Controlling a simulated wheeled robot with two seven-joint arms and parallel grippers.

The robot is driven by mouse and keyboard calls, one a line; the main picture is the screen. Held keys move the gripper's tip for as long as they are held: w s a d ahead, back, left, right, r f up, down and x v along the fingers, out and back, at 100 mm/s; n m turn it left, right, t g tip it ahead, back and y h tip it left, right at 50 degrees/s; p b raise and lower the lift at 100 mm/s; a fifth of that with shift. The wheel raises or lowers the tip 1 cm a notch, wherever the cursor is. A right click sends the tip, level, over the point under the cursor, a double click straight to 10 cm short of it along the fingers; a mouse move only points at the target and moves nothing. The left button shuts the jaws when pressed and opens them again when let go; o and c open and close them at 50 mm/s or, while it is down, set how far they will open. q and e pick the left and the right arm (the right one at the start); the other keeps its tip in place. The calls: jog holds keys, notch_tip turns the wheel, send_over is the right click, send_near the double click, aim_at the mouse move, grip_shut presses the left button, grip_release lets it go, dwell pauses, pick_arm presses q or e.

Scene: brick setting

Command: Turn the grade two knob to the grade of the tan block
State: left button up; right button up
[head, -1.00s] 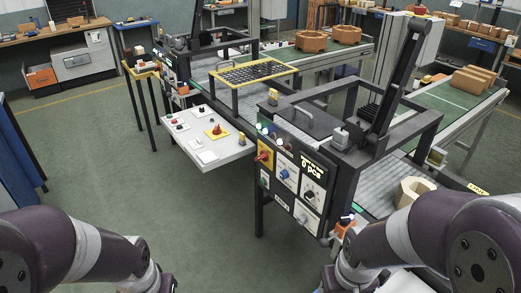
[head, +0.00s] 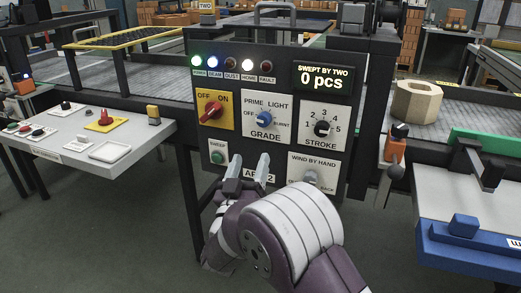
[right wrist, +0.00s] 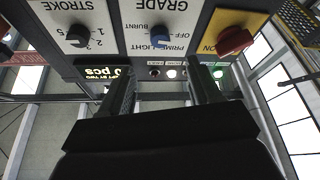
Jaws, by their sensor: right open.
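The blue grade knob (head: 264,117) sits on a white plate lettered OFF, PRIME, LIGHT and BURNT, in the top middle of a dark panel (head: 285,57). I cannot tell its pointed mark surely. It also shows upside down in the right wrist view (right wrist: 159,42). My right gripper (head: 249,163) is open and empty, in front of the panel just below the grade plate. In the right wrist view its fingers (right wrist: 162,88) stand apart, clear of the knob. A pale tan block with a hole (head: 414,103) sits on the conveyor at right. My left gripper is out of view.
Beside the grade plate are a red OFF/ON switch (head: 210,110) and a black stroke knob (head: 322,128). A wind-by-hand knob (head: 311,177) is below, partly behind my arm. A white side table (head: 80,155) stands left, and an orange-and-black handled thing (head: 395,152) hangs right.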

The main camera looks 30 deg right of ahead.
aim_at(262, 123)
jog(key=b+x, duration=0.1)
jog(key=x, duration=1)
jog(key=shift+w+d+r+b, duration=0.1)
jog(key=shift+w+r+b, duration=0.1)
jog(key=shift+b, duration=0.1)
jog(key=shift+c, duration=0.4)
jog(key=shift+f, duration=0.1)
jog(key=c, duration=1)
